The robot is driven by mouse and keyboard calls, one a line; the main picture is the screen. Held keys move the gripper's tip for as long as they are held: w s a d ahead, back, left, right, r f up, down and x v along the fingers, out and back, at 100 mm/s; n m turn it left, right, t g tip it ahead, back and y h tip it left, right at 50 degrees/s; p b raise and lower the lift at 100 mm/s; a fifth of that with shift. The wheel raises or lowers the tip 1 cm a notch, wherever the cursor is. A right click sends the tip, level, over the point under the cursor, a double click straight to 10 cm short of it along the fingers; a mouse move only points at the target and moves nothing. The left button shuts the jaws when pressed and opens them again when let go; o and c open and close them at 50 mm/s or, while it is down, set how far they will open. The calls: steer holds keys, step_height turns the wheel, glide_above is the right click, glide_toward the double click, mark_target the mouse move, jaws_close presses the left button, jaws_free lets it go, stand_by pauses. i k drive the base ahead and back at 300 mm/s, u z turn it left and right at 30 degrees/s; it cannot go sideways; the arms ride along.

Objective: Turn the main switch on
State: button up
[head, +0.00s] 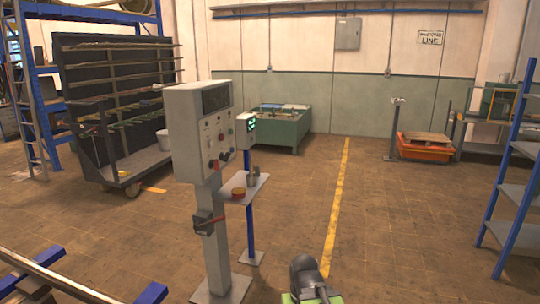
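A grey control cabinet (200,125) stands on a grey post left of the picture's middle. Its front has a dark display, several small knobs and buttons, and red parts low down. I see no label that tells which control is the main switch. My gripper (310,275) is a dark rounded shape at the bottom edge, right of the post and well apart from it. Its fingers cannot be made out.
A small shelf (240,188) with a yellow-and-red item and a cup sits on a blue post (250,235) right beside the cabinet. A dark wheeled rack (115,110) stands behind left. A rail (50,277) lies at the front left. Floor right of the yellow line (335,210) is clear.

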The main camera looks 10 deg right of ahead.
mark_target(215, 163)
steer(key=z, duration=0.1)
steer(key=i, duration=1.25)
steer(key=u, duration=0.9)
steer(key=i, duration=1.15)
steer(key=u, duration=0.9)
